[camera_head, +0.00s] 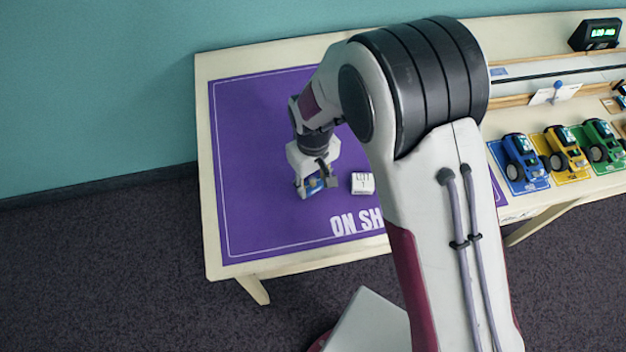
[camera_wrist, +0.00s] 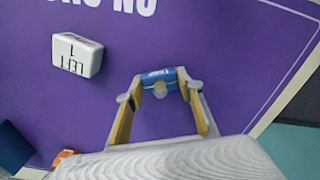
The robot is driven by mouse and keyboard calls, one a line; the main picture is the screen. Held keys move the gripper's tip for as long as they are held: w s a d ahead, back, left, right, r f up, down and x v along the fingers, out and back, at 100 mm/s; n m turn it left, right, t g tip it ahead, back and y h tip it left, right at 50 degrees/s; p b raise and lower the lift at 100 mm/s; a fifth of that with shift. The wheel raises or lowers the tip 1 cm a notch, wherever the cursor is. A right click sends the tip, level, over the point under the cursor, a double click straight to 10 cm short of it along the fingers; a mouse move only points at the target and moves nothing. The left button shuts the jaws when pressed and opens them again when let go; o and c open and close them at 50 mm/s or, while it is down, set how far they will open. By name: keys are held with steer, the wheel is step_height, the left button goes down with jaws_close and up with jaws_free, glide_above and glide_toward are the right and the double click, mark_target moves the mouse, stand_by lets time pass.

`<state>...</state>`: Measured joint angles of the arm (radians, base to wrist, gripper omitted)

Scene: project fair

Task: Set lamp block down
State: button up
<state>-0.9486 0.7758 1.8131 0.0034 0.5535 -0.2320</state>
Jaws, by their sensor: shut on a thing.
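My gripper (camera_head: 312,187) is shut on a small blue block with a pale round part on it, likely the lamp block (camera_wrist: 158,75). The block sits between the two fingertips of my gripper (camera_wrist: 160,86) in the wrist view. In the head view it is low over the left part of the purple mat (camera_head: 260,130). I cannot tell whether it touches the mat. A white block with dark lettering (camera_head: 362,184) lies on the mat just right of my gripper. It also shows at upper left in the wrist view (camera_wrist: 77,55).
The mat lies on a cream table (camera_head: 205,200). Blue (camera_head: 520,158), yellow (camera_head: 566,150) and green (camera_head: 602,142) toy vehicles stand at the right. A display box (camera_head: 595,34) stands at the back right. My arm hides the table's middle. The mat's left side is clear.

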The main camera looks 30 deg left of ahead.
mark_target(314, 178)
steer(key=shift+f, duration=0.1)
steer(key=o, duration=1.2)
steer(key=shift+r, duration=6.15)
